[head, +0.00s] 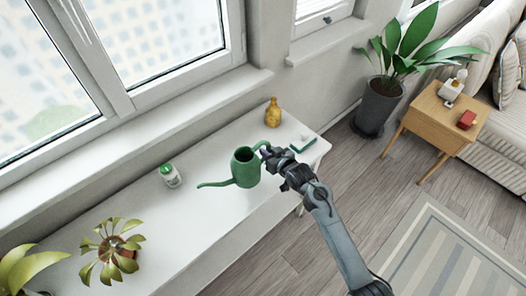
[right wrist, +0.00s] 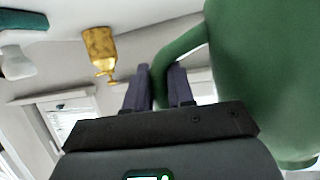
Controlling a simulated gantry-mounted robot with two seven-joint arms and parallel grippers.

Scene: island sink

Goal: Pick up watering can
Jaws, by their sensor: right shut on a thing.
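The green watering can (head: 245,168) is at the right part of the white table in the head view, its spout pointing left and its handle toward my right gripper. My right gripper (head: 268,153) is shut on the can's handle. In the right wrist view the handle (right wrist: 172,62) passes between the two dark fingers of the gripper (right wrist: 163,82), and the can's body (right wrist: 262,70) fills the right side. Whether the can's base touches the table is hard to tell. My left gripper is not in view.
A side table (head: 440,112) and large plant (head: 378,105) are at right.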

